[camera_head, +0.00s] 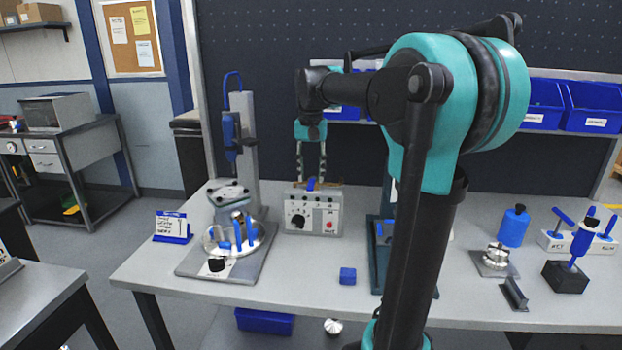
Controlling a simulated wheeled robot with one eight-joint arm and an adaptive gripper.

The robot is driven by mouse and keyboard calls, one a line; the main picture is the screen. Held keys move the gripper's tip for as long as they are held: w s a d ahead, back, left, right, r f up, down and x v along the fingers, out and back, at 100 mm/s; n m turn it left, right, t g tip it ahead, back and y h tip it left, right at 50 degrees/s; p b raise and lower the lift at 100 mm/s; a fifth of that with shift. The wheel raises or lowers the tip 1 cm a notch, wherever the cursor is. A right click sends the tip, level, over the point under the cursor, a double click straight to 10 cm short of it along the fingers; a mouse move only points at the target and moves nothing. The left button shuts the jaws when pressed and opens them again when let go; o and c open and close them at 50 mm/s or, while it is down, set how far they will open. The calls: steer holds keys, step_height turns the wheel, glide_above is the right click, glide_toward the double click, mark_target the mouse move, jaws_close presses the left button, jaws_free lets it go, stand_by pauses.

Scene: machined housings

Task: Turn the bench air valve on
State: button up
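A small blue lever (310,184) stands at the top edge of a grey control box (326,222) in the middle of the bench, with brass-coloured pipe showing behind it. It looks like the bench air valve's handle; the valve body is mostly hidden. My gripper (311,176) points down just above the box, its two fingers apart, one to each side above the blue lever. I see nothing held between them. I cannot tell whether a finger touches the lever, or which way the valve is set.
The control box has a black knob (298,221) and a red button (329,226) on its front. A grey press fixture (248,150) stands to the left on the bench (300,283). A blue block (347,275) lies in front. My arm hides part of the bench's right side.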

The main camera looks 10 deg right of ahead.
steer(key=shift+f, duration=0.95)
jaws_close()
